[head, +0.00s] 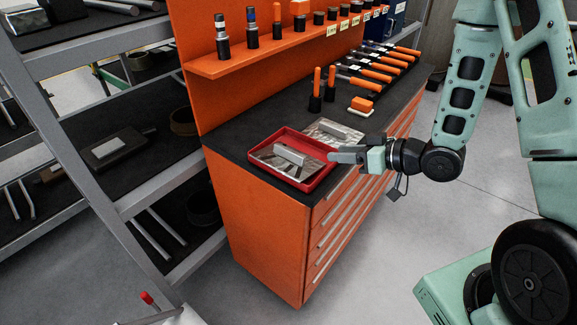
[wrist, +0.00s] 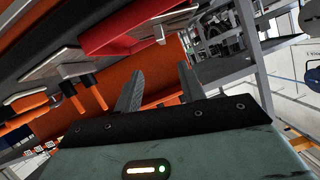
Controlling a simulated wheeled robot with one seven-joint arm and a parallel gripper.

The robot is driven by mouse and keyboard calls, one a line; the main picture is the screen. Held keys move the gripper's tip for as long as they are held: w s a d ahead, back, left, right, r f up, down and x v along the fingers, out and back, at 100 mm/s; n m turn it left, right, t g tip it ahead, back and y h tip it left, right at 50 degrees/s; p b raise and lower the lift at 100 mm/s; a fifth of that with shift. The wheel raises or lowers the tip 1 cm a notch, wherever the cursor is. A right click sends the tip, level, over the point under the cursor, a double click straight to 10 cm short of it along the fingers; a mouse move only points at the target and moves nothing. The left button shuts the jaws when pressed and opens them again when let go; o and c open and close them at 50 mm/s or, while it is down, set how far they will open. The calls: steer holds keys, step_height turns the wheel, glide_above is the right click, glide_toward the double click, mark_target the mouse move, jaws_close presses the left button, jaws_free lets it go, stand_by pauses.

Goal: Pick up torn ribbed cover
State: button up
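Two silvery sheet-metal covers with raised ribs show in the head view. One cover (head: 291,155) lies in a red tray (head: 318,181) on the dark worktop; the other cover (head: 334,130) lies flat on the worktop just behind the tray. I cannot tell which one is torn. My gripper (head: 338,157) is at the right edge of the tray, held sideways. In the wrist view my gripper (wrist: 160,84) has its two fingers apart with nothing between them. The red tray (wrist: 112,32) shows beyond the fingers there.
The orange tool cabinet (head: 258,232) has drawers on its front. Two orange-handled tools (head: 315,92) stand upright behind the tray, by an orange block (head: 361,105). Several orange-handled tools lie farther back. A grey shelf rack (head: 112,186) stands at left.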

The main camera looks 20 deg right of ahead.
steer(key=b, duration=0.2)
steer(key=p, duration=0.2)
glide_toward(292, 151)
steer(key=x, duration=0.5)
steer(key=shift+d+f, duration=0.1)
steer(key=shift+p+x, duration=0.95)
steer(key=shift+x, duration=2)
jaws_close()
